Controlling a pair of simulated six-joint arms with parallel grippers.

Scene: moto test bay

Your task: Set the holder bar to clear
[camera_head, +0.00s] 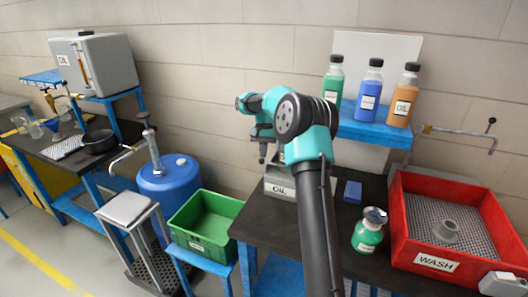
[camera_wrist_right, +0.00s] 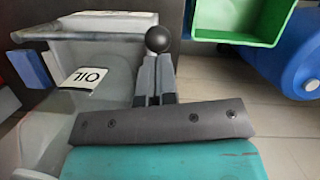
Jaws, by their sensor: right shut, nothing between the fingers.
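My right gripper (camera_head: 262,158) points down above the grey box labelled OIL (camera_head: 277,187) on the dark bench. The right wrist view shows its two fingers (camera_wrist_right: 155,78) shut together with nothing between them. A black ball knob (camera_wrist_right: 158,39) appears right at the fingertips, in line with them. I cannot tell whether they touch. The OIL box also shows in the right wrist view (camera_wrist_right: 60,110), left of the fingers. My left gripper is not in view.
A red WASH tray (camera_head: 405,215) stands on the bench's right, near a green bottle (camera_head: 367,238) and a blue block (camera_head: 353,191). Three bottles stand on a blue shelf (camera_head: 375,130) behind. A green bin (camera_head: 205,222) and blue drum (camera_head: 170,190) stand left of the bench.

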